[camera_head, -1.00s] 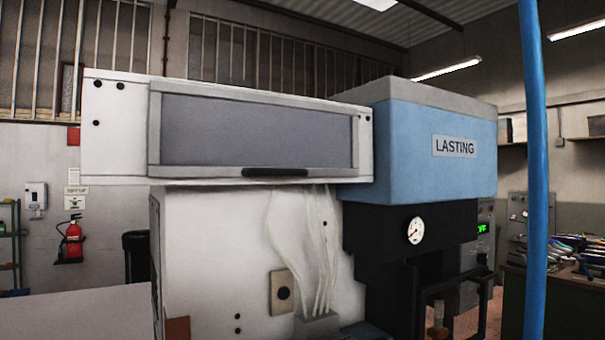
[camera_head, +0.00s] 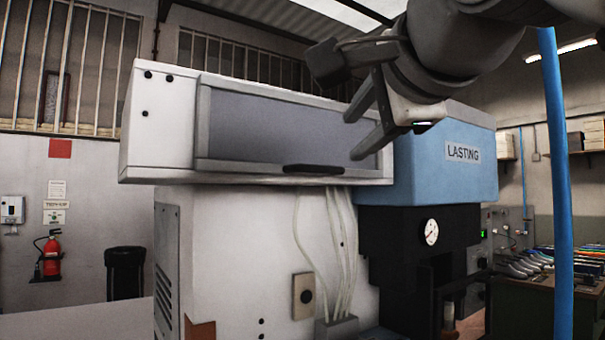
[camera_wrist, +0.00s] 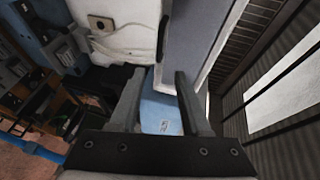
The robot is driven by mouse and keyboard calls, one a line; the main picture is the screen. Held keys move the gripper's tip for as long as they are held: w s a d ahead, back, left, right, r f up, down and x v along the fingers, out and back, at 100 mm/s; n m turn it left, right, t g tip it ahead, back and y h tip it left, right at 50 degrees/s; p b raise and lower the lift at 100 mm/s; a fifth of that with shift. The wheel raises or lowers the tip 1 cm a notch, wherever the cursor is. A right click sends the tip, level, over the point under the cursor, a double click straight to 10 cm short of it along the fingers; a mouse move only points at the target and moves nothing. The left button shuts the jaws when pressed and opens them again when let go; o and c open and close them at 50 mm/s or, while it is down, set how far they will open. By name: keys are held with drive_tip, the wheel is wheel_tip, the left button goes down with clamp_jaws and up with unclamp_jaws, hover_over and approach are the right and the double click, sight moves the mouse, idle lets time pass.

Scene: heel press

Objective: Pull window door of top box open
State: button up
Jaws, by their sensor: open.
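The white top box (camera_head: 157,121) sits across the upper part of the machine. Its grey window door (camera_head: 275,125) looks closed, with a dark handle (camera_head: 314,169) at the middle of its lower edge. My gripper (camera_head: 352,135) is open and empty, in front of the right part of the window and above and right of the handle. In the wrist view my open fingers (camera_wrist: 160,85) have nothing between them. The window door (camera_wrist: 190,45) and dark handle (camera_wrist: 162,35) also show there, beyond the fingers.
A blue housing labelled LASTING (camera_head: 430,165) adjoins the box on the right. White cables (camera_head: 340,240) hang below the box. A blue pole (camera_head: 558,190) stands at the right. The space before the box's left part is clear.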

sight(324, 168)
drive_tip(key=p+x, duration=0.2)
drive_tip(key=x, duration=1.5)
drive_tip(key=shift+f, duration=0.1)
drive_tip(key=shift+c, duration=0.2)
clamp_jaws()
idle(0.6)
